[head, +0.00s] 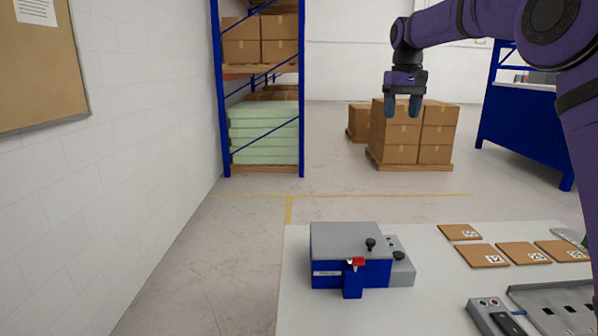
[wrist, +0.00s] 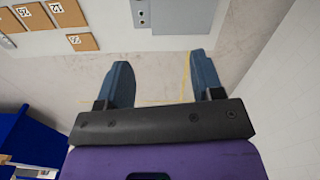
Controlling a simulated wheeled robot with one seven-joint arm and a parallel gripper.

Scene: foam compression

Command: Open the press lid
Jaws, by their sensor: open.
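The press (head: 340,268) is a blue box with a grey side unit, standing on the white table. Its flat grey lid (head: 342,239) is down on the box. A black knob (head: 370,244) stands on the lid near its right front. A red latch piece (head: 355,262) sits at the front edge above a blue block. My gripper (head: 403,108) is open and empty, high up and beyond the table. In the wrist view, my gripper (wrist: 160,82) has its two blue fingers spread, with part of the grey lid (wrist: 185,12) at the top edge.
The white table (head: 300,308) also holds several brown labelled cards (head: 481,255), a small grey control box (head: 493,318) and a grey metal tray (head: 550,290) at the right. Stacked cartons (head: 402,135) stand on a pallet behind. A white wall is at the left.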

